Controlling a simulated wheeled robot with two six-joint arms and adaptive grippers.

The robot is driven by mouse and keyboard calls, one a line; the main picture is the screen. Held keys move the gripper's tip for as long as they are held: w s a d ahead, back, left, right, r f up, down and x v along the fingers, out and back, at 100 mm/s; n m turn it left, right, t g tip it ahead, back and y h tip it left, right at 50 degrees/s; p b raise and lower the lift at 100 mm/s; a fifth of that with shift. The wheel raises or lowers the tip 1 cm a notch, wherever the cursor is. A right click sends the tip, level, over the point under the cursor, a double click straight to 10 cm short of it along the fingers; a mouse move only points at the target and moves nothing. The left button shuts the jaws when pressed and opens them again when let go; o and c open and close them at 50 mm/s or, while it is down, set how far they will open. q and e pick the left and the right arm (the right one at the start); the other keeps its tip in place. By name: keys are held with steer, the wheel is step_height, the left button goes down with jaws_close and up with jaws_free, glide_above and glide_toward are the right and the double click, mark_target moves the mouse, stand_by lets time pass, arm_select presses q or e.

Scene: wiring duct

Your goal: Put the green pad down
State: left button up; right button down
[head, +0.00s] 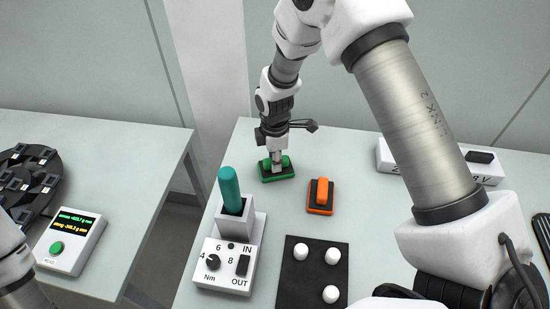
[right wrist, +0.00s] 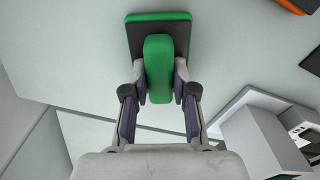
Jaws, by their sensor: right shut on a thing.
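The green pad (head: 277,174) is a dark-edged block with a raised green grip. It is near the far left part of the right-hand table in the head view. My right gripper (head: 277,162) is above it, pointing down, with its fingers shut on the grip. In the right wrist view the green pad (right wrist: 160,60) has its grip between the two fingers of my right gripper (right wrist: 158,82). I cannot tell whether its base touches the table. My left gripper is not in view; only part of my left arm shows at the lower left edge.
An orange pad (head: 320,196) lies just right of the green one. A white torque box (head: 226,262) and a holder with a teal-handled tool (head: 231,192) stand nearer. A black mat (head: 312,281) carries white knobs. A gap separates the left table (head: 120,150).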

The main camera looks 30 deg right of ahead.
steer(key=c, duration=0.9)
jaws_free()
steer(key=shift+c, duration=0.2)
step_height(320, 180, up, 12)
steer(key=b, duration=0.2)
steer(key=shift+r, duration=0.1)
